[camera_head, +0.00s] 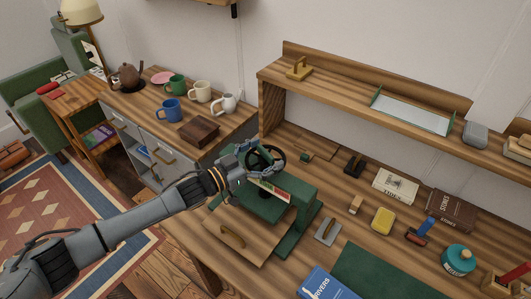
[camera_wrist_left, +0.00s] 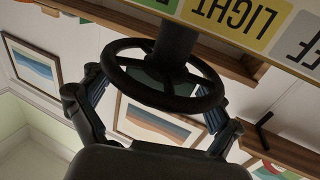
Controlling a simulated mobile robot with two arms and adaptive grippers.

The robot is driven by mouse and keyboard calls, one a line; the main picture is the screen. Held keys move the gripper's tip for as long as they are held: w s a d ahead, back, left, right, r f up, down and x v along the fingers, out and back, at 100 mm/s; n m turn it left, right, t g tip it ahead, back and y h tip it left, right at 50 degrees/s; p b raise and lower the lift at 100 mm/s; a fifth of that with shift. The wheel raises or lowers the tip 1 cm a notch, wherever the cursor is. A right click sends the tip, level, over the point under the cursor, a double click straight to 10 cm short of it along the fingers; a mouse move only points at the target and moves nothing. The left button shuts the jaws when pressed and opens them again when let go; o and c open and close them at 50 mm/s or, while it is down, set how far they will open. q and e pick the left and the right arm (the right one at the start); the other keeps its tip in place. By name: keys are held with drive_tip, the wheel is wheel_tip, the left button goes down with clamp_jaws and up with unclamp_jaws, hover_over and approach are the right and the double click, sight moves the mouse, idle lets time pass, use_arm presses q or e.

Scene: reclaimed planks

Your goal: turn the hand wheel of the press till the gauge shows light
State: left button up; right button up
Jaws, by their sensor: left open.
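The green press (camera_head: 290,215) stands on the plank bench, with its dark hand wheel (camera_head: 277,155) on top. My left gripper (camera_head: 252,160) is at the wheel, its fingers open. In the left wrist view the black wheel (camera_wrist_left: 165,100) lies between the spread fingers of the left gripper (camera_wrist_left: 158,98), one on each side; whether they touch the rim I cannot tell. I cannot make out a pointer. My right gripper is out of view.
A shelf (camera_head: 350,88) runs along the wall behind the press. Books (camera_head: 395,186), a yellow block (camera_head: 383,220) and small tools lie to the right. Mugs (camera_head: 170,110) stand on the cabinet at left.

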use_arm(q)
drive_tip(key=c, duration=1.2)
drive_tip(key=shift+w+f+m+g+h+b, duration=0.15)
drive_tip(key=shift+m+g+h+b, duration=0.55)
drive_tip(key=shift+g+b, duration=0.4)
drive_tip(key=m+g+h+b, duration=0.1)
drive_tip(key=m+g+b, duration=0.1)
drive_tip(key=g+b, duration=0.2)
drive_tip(key=m+g+h+b, duration=0.1)
drive_tip(key=m+g+b, duration=0.2)
drive_tip(key=g+b, duration=0.1)
drive_tip(key=shift+f+m+b, duration=0.1)
drive_tip(key=shift+m+b, duration=0.2)
drive_tip(key=shift+r+m+g+b, duration=0.2)
drive_tip(key=shift+m+g+b, duration=0.2)
drive_tip(key=shift+g+b, duration=0.4)
drive_tip(key=o, duration=1.2)
drive_tip(key=a, duration=1.2)
drive_tip(key=shift+w, duration=0.2)
